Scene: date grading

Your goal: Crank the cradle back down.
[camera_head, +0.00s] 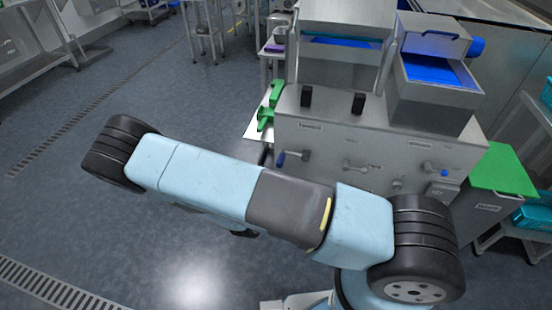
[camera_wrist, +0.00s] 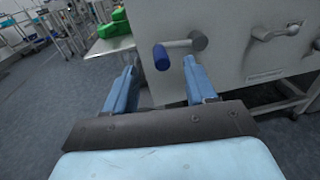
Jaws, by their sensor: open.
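A crank with a blue handle (camera_wrist: 161,57) sticks out from the front of the grey metal machine (camera_wrist: 226,75). In the wrist view the handle stands just beyond and between the tips of my gripper (camera_wrist: 160,68). My gripper is open, with its two blue fingers apart and nothing between them that I can see held. In the head view the same blue-handled crank (camera_head: 281,159) is at the left of the machine's front, below a label. My gripper is hidden in the head view, where my arm crosses the foreground. I cannot tell which part is the cradle.
A second, blue-knobbed crank (camera_head: 442,172) is at the right of the front, with a plain grey handle (camera_head: 355,167) between. A green-lidded bin (camera_head: 500,169) stands at the right. Green parts (camera_head: 268,106) lie on a side shelf. The floor at left is open.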

